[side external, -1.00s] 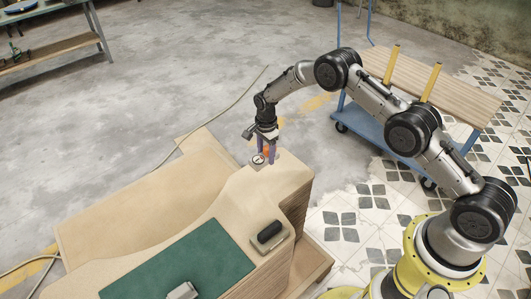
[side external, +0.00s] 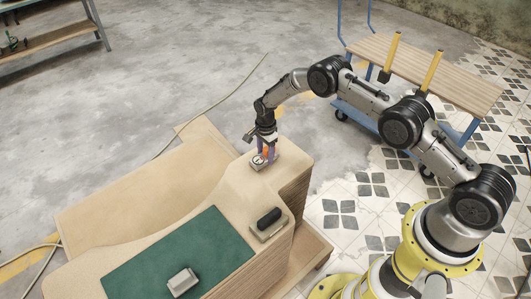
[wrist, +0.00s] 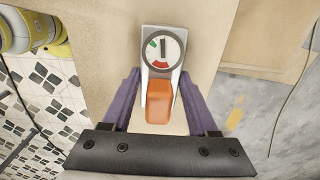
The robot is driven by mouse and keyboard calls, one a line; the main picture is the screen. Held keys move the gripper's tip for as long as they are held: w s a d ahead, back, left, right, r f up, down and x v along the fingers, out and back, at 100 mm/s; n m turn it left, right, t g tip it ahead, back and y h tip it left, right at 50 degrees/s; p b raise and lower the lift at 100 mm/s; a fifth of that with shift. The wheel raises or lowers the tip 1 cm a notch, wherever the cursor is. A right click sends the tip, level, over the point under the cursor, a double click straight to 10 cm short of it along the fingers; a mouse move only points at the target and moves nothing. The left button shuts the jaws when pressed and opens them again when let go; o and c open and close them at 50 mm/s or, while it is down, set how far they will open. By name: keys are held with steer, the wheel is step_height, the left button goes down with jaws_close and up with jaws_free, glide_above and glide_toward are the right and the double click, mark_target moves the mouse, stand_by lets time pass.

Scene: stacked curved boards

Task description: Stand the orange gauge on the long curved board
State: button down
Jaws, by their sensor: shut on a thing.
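The orange gauge (wrist: 160,103) has a round white dial with green and red marks on a pale grey plate. In the wrist view it lies between my purple fingers, which close on its sides. My gripper (side external: 264,157) points down over the narrow far end of the stack of curved boards (side external: 225,190). The gauge also shows in the side view (side external: 258,161), at the board's top face. I cannot tell whether its underside touches the wood. The fingers partly hide it in the side view.
A green mat (side external: 150,262) with a small grey block (side external: 183,282) lies on the stack's near part. A dark cylinder on a pale base (side external: 268,221) stands near the right edge. A wooden-topped blue trolley (side external: 440,75) is behind my arm. Bare board surrounds the gauge.

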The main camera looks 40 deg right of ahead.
steer(key=shift+f, duration=0.45)
stand_by(0.5)
steer(key=shift+c, duration=0.5)
jaws_free()
step_height(320, 180, up, 14)
stand_by(0.6)
